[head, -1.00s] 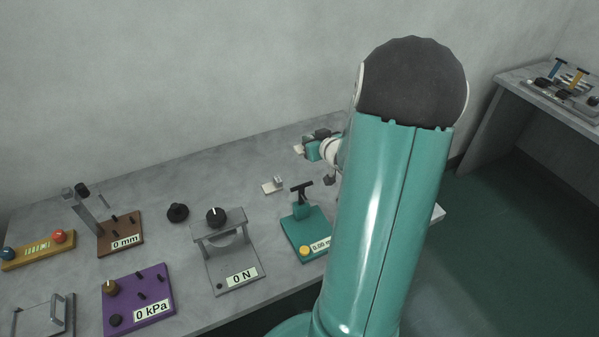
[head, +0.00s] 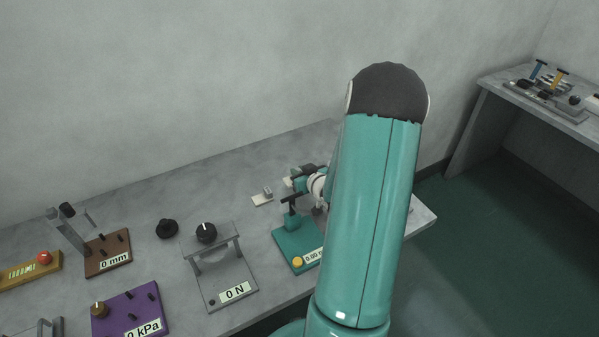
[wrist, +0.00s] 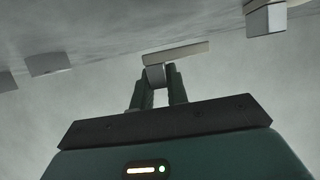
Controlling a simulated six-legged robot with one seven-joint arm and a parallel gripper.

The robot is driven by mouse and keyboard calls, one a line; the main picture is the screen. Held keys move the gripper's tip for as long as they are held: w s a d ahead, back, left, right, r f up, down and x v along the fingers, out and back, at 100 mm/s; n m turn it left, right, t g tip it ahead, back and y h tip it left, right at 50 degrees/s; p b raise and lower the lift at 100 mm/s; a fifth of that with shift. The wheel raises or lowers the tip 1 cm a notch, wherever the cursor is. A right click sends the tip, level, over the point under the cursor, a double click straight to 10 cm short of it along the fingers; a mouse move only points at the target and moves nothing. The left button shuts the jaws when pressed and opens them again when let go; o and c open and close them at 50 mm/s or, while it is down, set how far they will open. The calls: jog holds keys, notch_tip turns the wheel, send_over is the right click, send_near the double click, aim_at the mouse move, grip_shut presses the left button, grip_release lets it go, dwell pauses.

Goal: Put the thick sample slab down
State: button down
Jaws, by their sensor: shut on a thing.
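My gripper (wrist: 158,92) is shut on the handle block of a pale slab (wrist: 185,52), taken to be the thick sample slab. The slab spans across beyond the fingertips in the wrist view, close to the grey table surface. Whether it touches the table I cannot tell. In the head view my gripper (head: 294,184) is low over the table, behind the teal gauge, and only a small pale edge of the slab (head: 287,182) shows beside it. My arm hides the area to the right.
Another pale slab with a grey handle (head: 262,200) lies on the table left of my gripper. The teal gauge (head: 298,250) stands in front, close to my wrist. A grey force press (head: 225,280) stands further left. The table (head: 200,180) is bare towards the wall.

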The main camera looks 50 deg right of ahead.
jog(key=shift+f, duration=0.15)
jog(key=shift+f, duration=0.45)
jog(key=shift+w, duration=0.1)
jog(key=c, duration=1.4)
grip_release()
jog(key=shift+r, duration=0.45)
jog(key=v, duration=1.2)
jog(key=shift+r, duration=0.15)
